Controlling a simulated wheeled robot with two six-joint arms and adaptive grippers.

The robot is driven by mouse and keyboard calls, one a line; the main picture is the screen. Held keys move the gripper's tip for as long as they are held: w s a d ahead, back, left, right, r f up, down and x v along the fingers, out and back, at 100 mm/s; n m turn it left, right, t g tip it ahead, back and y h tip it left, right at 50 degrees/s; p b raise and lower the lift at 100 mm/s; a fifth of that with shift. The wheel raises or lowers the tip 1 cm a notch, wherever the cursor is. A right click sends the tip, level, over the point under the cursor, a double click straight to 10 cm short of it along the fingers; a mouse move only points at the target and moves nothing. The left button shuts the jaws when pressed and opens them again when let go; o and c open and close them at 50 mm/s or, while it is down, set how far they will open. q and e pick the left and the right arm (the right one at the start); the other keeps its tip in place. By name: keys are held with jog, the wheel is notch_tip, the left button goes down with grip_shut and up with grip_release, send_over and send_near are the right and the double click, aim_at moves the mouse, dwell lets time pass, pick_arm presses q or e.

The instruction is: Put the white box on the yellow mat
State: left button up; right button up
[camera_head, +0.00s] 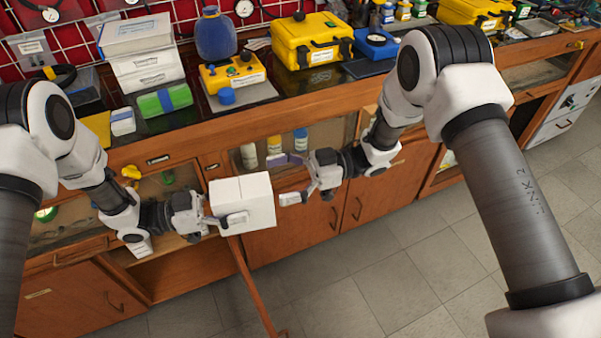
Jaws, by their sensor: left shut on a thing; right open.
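A white box (256,196) is in my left gripper (234,214), in front of the workbench at about cabinet height. One finger shows against the box's near face; the other is hidden behind the box. My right gripper (287,180) is open and empty, just to the right of the box, with a visible gap between them. A yellow mat (98,127) lies on the counter at the left, with its left part hidden behind my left arm.
A small white box (122,121), a green-blue pack (164,99), stacked white boxes (145,55) and a yellow device (232,74) crowd the counter near the mat. A yellow case (311,42) stands farther right.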

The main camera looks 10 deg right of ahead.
aim_at(247, 185)
jog(key=a, duration=0.4)
jog(key=s+a, duration=0.1)
jog(key=a, duration=0.1)
jog(key=shift+a, duration=0.25)
pick_arm(q)
jog(key=shift+s, duration=0.1)
pick_arm(e)
jog(key=shift+w, duration=0.1)
jog(key=c, duration=1.4)
pick_arm(q)
jog(key=o, duration=1.4)
pick_arm(e)
jog(key=shift+c, duration=0.2)
pick_arm(q)
jog(key=shift+o, duration=0.2)
